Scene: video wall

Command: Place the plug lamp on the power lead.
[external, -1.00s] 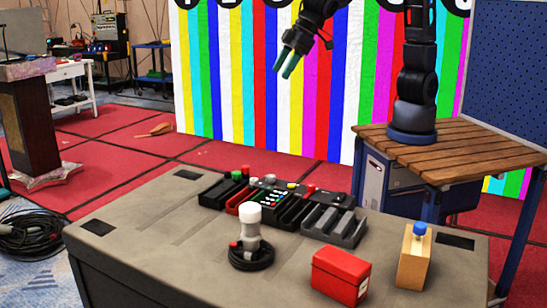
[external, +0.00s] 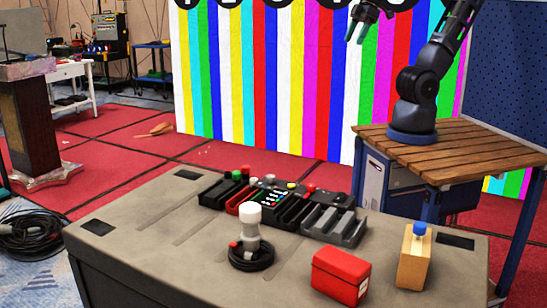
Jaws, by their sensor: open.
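The plug lamp (external: 250,214), with a white round top and a pale grey body, stands upright on the black coiled power lead (external: 251,260) on the grey table. A small red part shows at the lamp's left side, low down. My gripper (external: 361,33) is at the top edge of the picture, high above and behind the table. It is open and empty, well apart from the lamp. Whether the lamp is plugged in or only resting on the lead cannot be told.
A red box (external: 341,276) and a wooden block with a blue knob (external: 414,258) stand at the table's front right. Black trays and a control panel (external: 270,200) line the back edge. The table's left part (external: 135,235) is clear.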

